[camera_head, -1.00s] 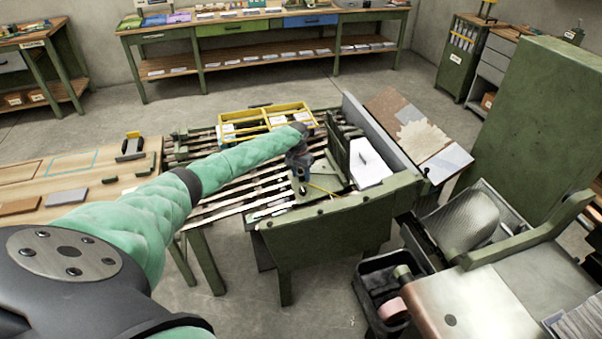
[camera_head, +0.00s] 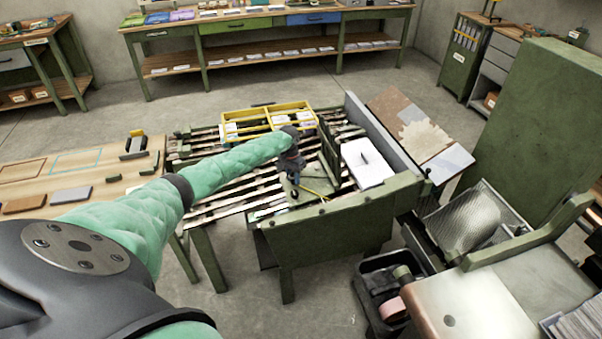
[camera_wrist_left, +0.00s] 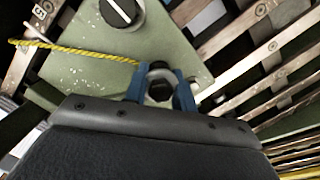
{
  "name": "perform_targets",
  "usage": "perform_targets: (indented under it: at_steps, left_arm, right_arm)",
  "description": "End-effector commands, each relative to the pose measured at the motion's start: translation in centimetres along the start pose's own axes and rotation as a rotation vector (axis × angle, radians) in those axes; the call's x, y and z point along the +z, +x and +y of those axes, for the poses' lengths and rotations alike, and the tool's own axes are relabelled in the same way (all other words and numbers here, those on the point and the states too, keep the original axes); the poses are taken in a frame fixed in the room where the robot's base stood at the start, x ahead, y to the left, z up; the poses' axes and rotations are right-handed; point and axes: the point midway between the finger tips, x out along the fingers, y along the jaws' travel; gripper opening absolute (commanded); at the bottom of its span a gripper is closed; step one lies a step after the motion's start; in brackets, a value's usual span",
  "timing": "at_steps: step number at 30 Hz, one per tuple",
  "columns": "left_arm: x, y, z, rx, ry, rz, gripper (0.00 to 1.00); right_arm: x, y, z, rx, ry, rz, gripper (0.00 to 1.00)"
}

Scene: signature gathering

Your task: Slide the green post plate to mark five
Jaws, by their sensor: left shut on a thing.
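The green post plate (camera_head: 311,186) lies on the slatted bed (camera_head: 215,202), at its right part. An upright green board (camera_head: 329,152) stands at its right side. In the left wrist view the plate (camera_wrist_left: 90,55) carries a dark knob (camera_wrist_left: 120,12) with a white pointer line and a short dark post. My left gripper (camera_wrist_left: 161,88) has its blue fingers shut around that post. In the head view the left gripper (camera_head: 293,180) is small and partly hidden by its arm. My right gripper is not in view.
A yellow divided tray (camera_head: 268,117) with papers sits at the back of the bed. A white paper stack with a pen (camera_head: 367,163) lies right of the upright board. A yellow cord (camera_wrist_left: 80,51) crosses the plate. A wooden table (camera_head: 85,172) stands at left.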

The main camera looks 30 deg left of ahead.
Motion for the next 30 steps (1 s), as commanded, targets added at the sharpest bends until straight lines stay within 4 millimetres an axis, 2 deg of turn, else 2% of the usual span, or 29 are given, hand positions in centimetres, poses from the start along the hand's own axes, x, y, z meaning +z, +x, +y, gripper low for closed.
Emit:
perform_targets:
  at_steps: [4,14,15,18,30]
  left_arm:
    - [1.17,0.05,-0.87,0.000,-0.001,-0.001,0.00]
    - [1.33,0.11,-1.05,-0.001,0.000,0.000,0.00]
    - [1.33,0.11,-1.06,-0.001,0.000,0.000,0.28]
    - [1.33,0.11,-1.04,-0.001,0.000,0.000,0.47]
    - [1.27,-0.40,-1.04,0.000,0.000,0.002,0.48]
  right_arm:
    - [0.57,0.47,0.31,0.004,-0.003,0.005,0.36]
    - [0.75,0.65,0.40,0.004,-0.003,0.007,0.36]
    - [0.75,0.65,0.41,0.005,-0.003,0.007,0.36]
    - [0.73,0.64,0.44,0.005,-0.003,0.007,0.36]
    - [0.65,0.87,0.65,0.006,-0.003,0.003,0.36]
